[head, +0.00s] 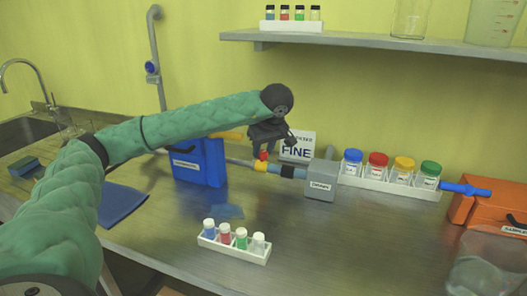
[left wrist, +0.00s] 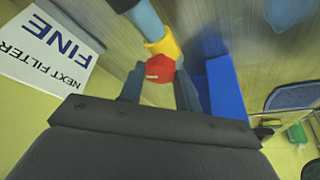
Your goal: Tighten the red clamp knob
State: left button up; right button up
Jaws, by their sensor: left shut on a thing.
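The red clamp knob (left wrist: 160,67) sits beside a yellow clamp collar (left wrist: 163,46) on a blue pipe, seen in the left wrist view. In the head view the knob (head: 263,155) is a small red spot just above the yellow collar (head: 260,166). My left gripper (left wrist: 159,84) comes down from above and is shut on the knob, with a dark finger on each side of it. In the head view my left gripper (head: 265,143) partly hides the knob. My right gripper is not in view.
A blue box (head: 199,162) stands left of the clamp and a grey box (head: 321,180) right of it. A FINE sign (head: 297,147) stands behind. A rack of capped jars (head: 390,186) is at right. Small vials (head: 233,237) stand in front on the open counter.

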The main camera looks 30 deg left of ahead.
pick_arm(q)
jog(key=o, duration=1)
jog(key=shift+d+r, duration=0.1)
jog(key=shift+r, duration=0.2)
jog(key=v, duration=0.7)
jog(key=shift+b, duration=0.35)
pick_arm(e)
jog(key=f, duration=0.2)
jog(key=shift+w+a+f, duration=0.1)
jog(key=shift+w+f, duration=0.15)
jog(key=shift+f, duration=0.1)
